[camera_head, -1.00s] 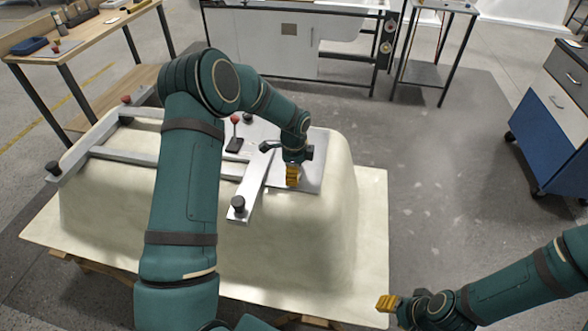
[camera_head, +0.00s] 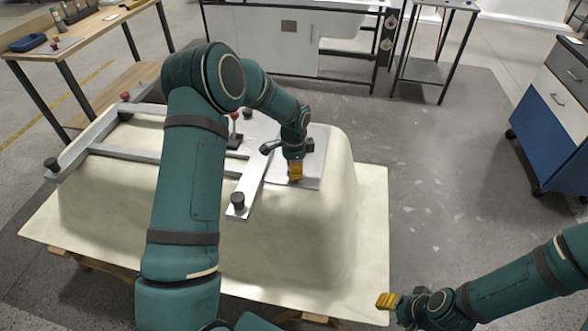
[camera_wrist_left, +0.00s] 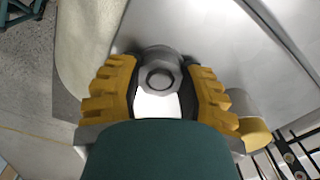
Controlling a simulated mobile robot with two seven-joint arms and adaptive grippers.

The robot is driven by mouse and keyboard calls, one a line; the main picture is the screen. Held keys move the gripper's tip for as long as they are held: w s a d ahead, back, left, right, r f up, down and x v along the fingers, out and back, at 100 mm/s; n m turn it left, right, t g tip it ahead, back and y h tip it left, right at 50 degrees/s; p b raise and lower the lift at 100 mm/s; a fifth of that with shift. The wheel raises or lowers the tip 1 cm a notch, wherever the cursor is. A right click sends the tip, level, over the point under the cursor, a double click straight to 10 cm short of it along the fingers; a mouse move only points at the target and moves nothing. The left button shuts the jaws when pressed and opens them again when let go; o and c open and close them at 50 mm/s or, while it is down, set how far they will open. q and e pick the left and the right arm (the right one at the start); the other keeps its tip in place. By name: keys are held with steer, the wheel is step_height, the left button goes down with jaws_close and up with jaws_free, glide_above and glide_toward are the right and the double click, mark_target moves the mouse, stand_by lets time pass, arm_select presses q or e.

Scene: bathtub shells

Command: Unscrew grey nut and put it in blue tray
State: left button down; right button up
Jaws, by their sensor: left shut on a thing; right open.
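The grey nut (camera_wrist_left: 160,78) shows in the left wrist view between the two yellow fingers of my left gripper (camera_wrist_left: 160,68). It has a round hole or stud end in its middle. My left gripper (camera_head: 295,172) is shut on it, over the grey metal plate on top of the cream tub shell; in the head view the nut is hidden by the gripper. The blue tray (camera_head: 28,42) lies on the wooden bench at the far upper left, away from both grippers. My right gripper (camera_head: 386,301) is open and empty at the lower right, beside the shell's front right corner.
The cream shell (camera_head: 300,235) carries a metal frame (camera_head: 150,155) with black knobs (camera_head: 237,200) and a red-tipped lever (camera_head: 234,116) close to my left arm. A blue and grey cabinet (camera_head: 550,120) stands at the right. The floor between is clear.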

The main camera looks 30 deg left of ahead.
arm_select(q)
steer(key=n, duration=0.4)
steer(key=shift+n+b, duration=0.3)
steer(key=shift+n, duration=0.1)
steer(key=n, duration=0.4)
steer(key=shift+c, duration=2.3)
jaws_free()
steer(key=shift+c, duration=0.9)
steer(key=m, duration=0.5)
steer(key=shift+m+p, duration=0.3)
steer(key=shift+m, duration=0.1)
steer(key=m+p, duration=0.1)
steer(key=m, duration=0.3)
steer(key=shift+r, duration=0.1)
steer(key=m, duration=0.3)
